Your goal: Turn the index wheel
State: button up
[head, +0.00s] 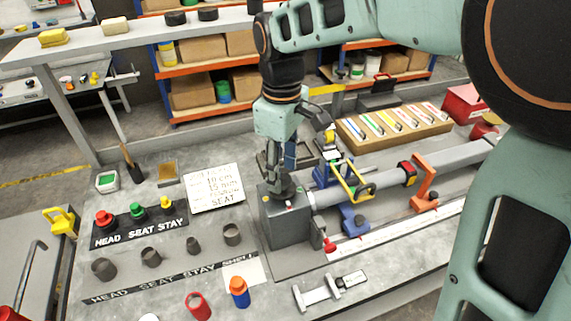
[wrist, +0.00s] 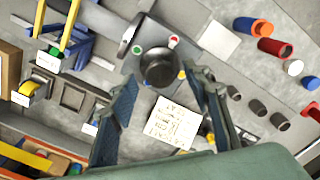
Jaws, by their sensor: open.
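The index wheel appears to be the dark round knob (wrist: 160,67) on top of the grey headstock box (head: 284,222). Small red, green and yellow marks surround the knob in the wrist view. My gripper (wrist: 166,78) is open, with one finger on each side of the knob's near edge in that view. In the head view my gripper (head: 283,168) points down over the box and partly hides the knob. I cannot tell whether the fingers touch the knob. Nothing is held.
A handwritten card (head: 214,187) lies left of the box. A grey tube (head: 335,194) runs right from it past a yellow-handled clamp (head: 352,182) and an orange stand (head: 424,183). Dark cups (head: 151,257) and red (head: 198,305) and orange-blue (head: 239,292) pieces stand in front.

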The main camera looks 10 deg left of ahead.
aim_at(283, 178)
notch_tip(283, 178, up, 11)
dwell(0.3)
